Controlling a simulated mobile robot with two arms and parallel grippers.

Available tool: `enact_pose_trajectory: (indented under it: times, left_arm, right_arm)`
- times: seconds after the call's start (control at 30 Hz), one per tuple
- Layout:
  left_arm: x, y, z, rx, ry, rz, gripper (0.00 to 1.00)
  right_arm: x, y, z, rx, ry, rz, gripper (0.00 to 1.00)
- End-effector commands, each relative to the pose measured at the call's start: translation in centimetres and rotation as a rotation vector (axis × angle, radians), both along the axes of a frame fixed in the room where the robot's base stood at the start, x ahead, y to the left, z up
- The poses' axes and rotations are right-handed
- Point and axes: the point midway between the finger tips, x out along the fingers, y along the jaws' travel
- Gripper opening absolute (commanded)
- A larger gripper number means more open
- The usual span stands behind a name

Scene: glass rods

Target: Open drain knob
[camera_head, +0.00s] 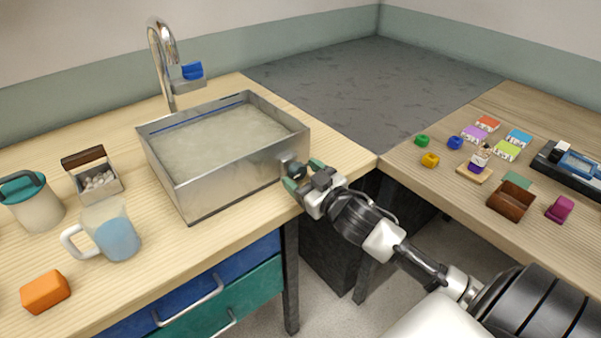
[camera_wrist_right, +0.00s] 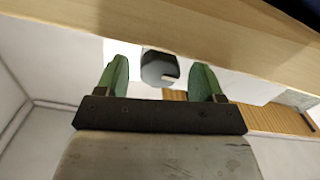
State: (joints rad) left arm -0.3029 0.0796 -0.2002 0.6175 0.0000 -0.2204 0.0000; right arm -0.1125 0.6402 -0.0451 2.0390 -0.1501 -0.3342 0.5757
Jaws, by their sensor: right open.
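The metal sink basin (camera_head: 240,165) stands on the left wooden table and holds cloudy liquid. The dark round drain knob (camera_head: 297,171) sticks out near the right end of its front wall. My right gripper (camera_head: 303,176) is at that knob, with green fingertips on either side of it. In the right wrist view, the knob (camera_wrist_right: 160,69) shows between the two spread fingers of the gripper (camera_wrist_right: 162,80), with gaps on both sides. The fingers are open and do not visibly touch it. My left gripper is not in view.
A faucet (camera_head: 163,62) with a blue handle stands behind the basin. A jug of blue liquid (camera_head: 113,232), a lidded canister (camera_head: 35,205), a small box (camera_head: 92,176) and an orange block (camera_head: 45,291) are at left. Several small items lie on the right table (camera_head: 545,105).

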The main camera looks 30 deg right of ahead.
Motion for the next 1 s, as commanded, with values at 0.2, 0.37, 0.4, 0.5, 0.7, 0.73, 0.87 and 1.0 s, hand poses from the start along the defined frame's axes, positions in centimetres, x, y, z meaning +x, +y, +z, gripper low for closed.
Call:
enact_pose_trajectory:
  times: [0.2, 0.37, 0.4, 0.5, 0.7, 0.73, 0.87, 1.0]
  left_arm:
    - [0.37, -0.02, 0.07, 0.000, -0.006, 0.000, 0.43]
    - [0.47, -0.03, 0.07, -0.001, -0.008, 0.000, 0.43]
    - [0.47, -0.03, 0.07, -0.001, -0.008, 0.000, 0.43]
    - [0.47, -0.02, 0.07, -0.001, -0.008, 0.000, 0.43]
    - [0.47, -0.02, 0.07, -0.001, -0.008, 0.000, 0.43]
    - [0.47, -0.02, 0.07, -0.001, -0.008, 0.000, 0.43]
    - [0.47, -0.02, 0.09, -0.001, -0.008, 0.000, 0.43]
    - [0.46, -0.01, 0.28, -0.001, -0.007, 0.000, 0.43]
  right_arm:
    - [0.99, 0.07, 0.00, -0.001, 0.001, 0.000, 0.68]
    - [1.02, 0.09, -0.01, -0.001, 0.001, 0.000, 0.68]
    - [1.01, 0.09, -0.01, -0.001, 0.001, 0.000, 0.68]
    - [1.01, 0.09, -0.01, -0.001, 0.001, 0.000, 0.59]
    - [0.99, 0.09, -0.01, -0.001, 0.001, 0.000, 0.28]
    - [0.99, 0.09, -0.01, -0.001, 0.001, 0.000, 0.24]
    - [0.99, 0.10, 0.00, -0.002, 0.001, 0.001, 0.19]
    - [0.99, 0.10, 0.06, -0.019, 0.000, 0.001, 0.19]
